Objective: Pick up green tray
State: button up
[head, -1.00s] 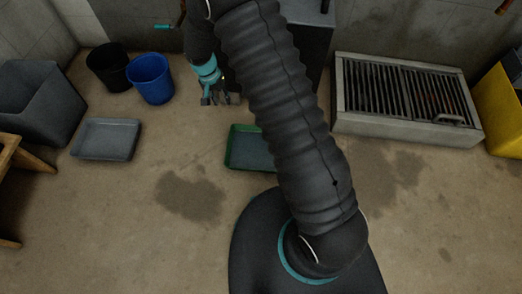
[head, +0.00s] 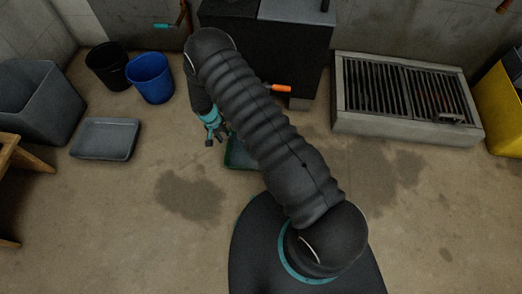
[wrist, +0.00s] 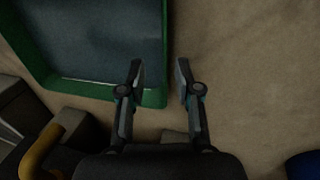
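The green tray (head: 232,160) lies on the floor, mostly hidden behind my arm in the head view. In the wrist view the green tray (wrist: 153,98) fills the upper left, with a green rim and a dull grey-blue inside. My gripper (head: 214,140) is at the tray's left side in the head view. In the wrist view my gripper (wrist: 159,72) is open and empty. One finger overlaps the tray near its corner and the other is over bare floor, with the tray's side wall between them in the picture. I cannot tell its height above the rim.
A grey tray (head: 105,139), a blue bucket (head: 150,78), a black bucket (head: 107,66) and a grey bin (head: 38,103) stand at left. A dark cabinet (head: 290,52) with an orange handle (head: 281,88) stands behind. A grated trough (head: 400,122) is at right. Floor in front is clear.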

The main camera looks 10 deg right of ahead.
aim_at(228, 143)
jog(key=shift+a+x, duration=0.15)
jog(key=shift+x, duration=1.45)
jog(key=shift+a+x, duration=0.15)
jog(key=shift+x, duration=1.45)
jog(key=shift+w, duration=0.1)
jog(key=shift+c, duration=0.2)
grip_shut()
